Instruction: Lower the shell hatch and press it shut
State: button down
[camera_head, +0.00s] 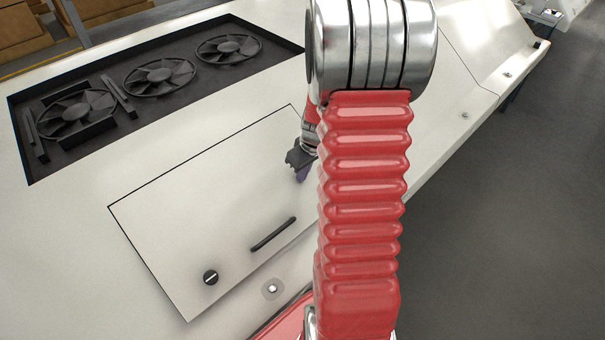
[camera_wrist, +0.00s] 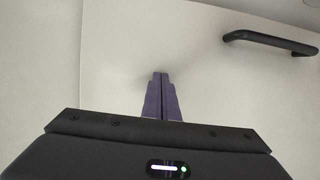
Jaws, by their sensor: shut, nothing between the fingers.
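The shell hatch (camera_head: 205,205) is a white rectangular panel that looks flush, or nearly so, with the white shell around it. A dark seam shows along its far and left edges. It carries a black bar handle (camera_head: 273,234) and a round black slotted latch (camera_head: 211,277). My gripper (camera_head: 302,173) is over the hatch's right part, partly hidden by my red arm. In the wrist view my gripper's purple fingers (camera_wrist: 161,97) are together and empty, pointing at the white panel, with the handle (camera_wrist: 270,42) to their right. I cannot tell whether the fingertips touch it.
A recessed dark bay (camera_head: 150,85) with three fans lies beyond the hatch. A small round metal fitting (camera_head: 272,289) sits on the shell near the hatch's front edge. The shell ends at the right, above grey floor (camera_head: 500,240).

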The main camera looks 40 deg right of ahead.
jog(key=shift+f, duration=0.1)
dwell(0.3)
jog(key=shift+w+f, duration=0.25)
jog(key=shift+f, duration=0.05)
jog(key=shift+w+f, duration=0.2)
jog(key=shift+f, duration=0.05)
jog(key=shift+s+r, duration=0.1)
jog(key=s+r, duration=0.3)
jog(key=r, duration=0.2)
jog(key=shift+s+r, duration=0.35)
dwell(0.5)
dwell(0.5)
